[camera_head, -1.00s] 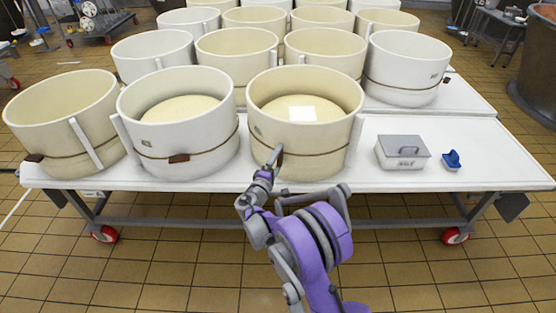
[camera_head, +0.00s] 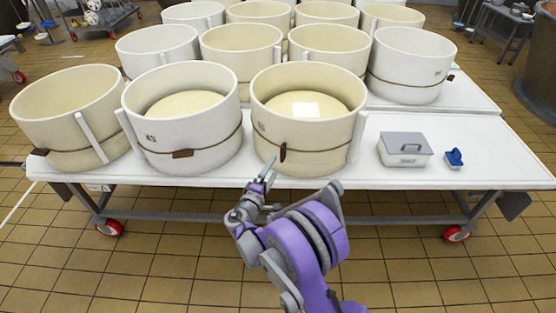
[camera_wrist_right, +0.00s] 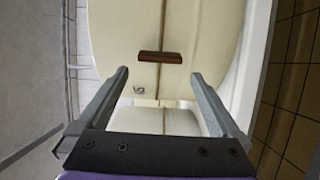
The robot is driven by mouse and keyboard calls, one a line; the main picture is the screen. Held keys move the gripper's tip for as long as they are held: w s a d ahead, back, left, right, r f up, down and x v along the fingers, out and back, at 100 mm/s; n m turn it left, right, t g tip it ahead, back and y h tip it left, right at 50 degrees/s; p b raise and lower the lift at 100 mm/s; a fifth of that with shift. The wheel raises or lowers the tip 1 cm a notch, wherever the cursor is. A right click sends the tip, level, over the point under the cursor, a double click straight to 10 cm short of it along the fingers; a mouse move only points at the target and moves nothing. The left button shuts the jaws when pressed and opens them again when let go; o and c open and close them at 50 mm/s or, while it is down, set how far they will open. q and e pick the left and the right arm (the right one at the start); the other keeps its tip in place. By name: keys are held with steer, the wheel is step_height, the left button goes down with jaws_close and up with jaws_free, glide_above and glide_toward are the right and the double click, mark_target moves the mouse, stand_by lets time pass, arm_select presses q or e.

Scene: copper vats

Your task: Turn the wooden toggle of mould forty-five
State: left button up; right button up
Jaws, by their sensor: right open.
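A cream, round mould (camera_head: 325,158) stands at the front of the white table, with a thin brown cord around it. Its dark wooden toggle (camera_head: 283,152) stands upright, across the cord. In the right wrist view the toggle (camera_wrist_right: 160,57) lies crosswise to the cord, beyond the fingertips and apart from them. A small dark label (camera_wrist_right: 139,89) is on the wall there; I cannot read its number. My right gripper (camera_head: 269,172) is open and empty, just in front of the mould and below the toggle. My left gripper is not in view.
A white mould (camera_head: 205,140) stands close on the left; its toggle (camera_head: 183,154) lies along its cord. More moulds stand behind. A lidded grey box (camera_head: 404,158) and a blue object (camera_head: 453,157) are on the table (camera_head: 500,170) to the right. The floor in front is clear.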

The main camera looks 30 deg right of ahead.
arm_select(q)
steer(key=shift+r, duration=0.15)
arm_select(e)
steer(key=shift+v, duration=1.65)
steer(key=s+r+m+g+y, duration=0.2)
steer(key=s+m+g+y, duration=0.3)
steer(key=s, duration=1)
steer(key=s+a+f+m+g+y, duration=0.1)
steer(key=s+a+y, duration=0.45)
steer(key=s, duration=0.35)
steer(key=s+a+f+m+y, duration=0.1)
steer(key=s+a+y, duration=0.4)
steer(key=s, duration=0.5)
arm_select(q)
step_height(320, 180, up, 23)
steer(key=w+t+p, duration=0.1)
steer(key=p, duration=1.9)
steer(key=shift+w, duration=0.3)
arm_select(e)
step_height(320, 180, up, 23)
steer(key=w+a+h, duration=0.1)
steer(key=w, duration=0.1)
steer(key=shift+r+t, duration=0.2)
steer(key=shift+t, duration=0.1)
